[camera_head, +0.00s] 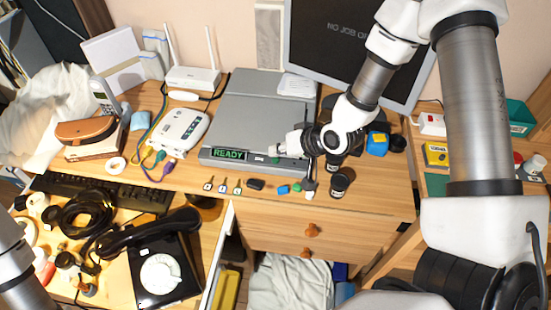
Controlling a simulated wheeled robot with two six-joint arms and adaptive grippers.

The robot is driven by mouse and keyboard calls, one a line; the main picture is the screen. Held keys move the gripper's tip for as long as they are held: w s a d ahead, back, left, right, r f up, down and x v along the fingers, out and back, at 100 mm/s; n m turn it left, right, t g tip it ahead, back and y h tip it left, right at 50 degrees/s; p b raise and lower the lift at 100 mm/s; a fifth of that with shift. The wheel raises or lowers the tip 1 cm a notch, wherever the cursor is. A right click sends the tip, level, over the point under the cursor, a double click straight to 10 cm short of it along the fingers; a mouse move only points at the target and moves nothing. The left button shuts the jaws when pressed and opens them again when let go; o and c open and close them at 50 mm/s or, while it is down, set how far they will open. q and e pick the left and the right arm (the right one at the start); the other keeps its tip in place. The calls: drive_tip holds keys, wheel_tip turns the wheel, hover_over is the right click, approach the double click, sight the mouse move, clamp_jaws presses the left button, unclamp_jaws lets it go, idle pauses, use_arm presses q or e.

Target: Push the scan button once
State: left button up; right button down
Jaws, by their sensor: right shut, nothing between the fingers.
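A flat grey scanner (262,110) lies on the wooden desk. Its front strip has a display with green "READY" text (228,155). A small green button (275,160) shows on the strip to the right of the display. My right gripper (277,150) reaches in from the right, shut and empty, with its tips at the scanner's front edge just by the green button. I cannot tell whether the tips touch the button. Part of my left arm shows at the lower left; its gripper is outside the view.
A monitor (345,35) stands behind at the right. A white router (192,77) and a white network box (180,130) are left of the scanner. Small keys and blocks lie in front of it, with dark jars (341,183) at the right. A black dial phone (163,270) is at the lower left.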

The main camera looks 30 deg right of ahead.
sight(278, 161)
drive_tip(key=shift+f, duration=0.15)
drive_tip(key=shift+f+b, duration=0.3)
drive_tip(key=shift+f, duration=0.35)
idle(0.7)
drive_tip(key=shift+r+p, duration=0.5)
drive_tip(key=shift+r, duration=0.35)
wheel_tip(278, 161, up, 5)
drive_tip(key=p, duration=0.4)
idle(0.3)
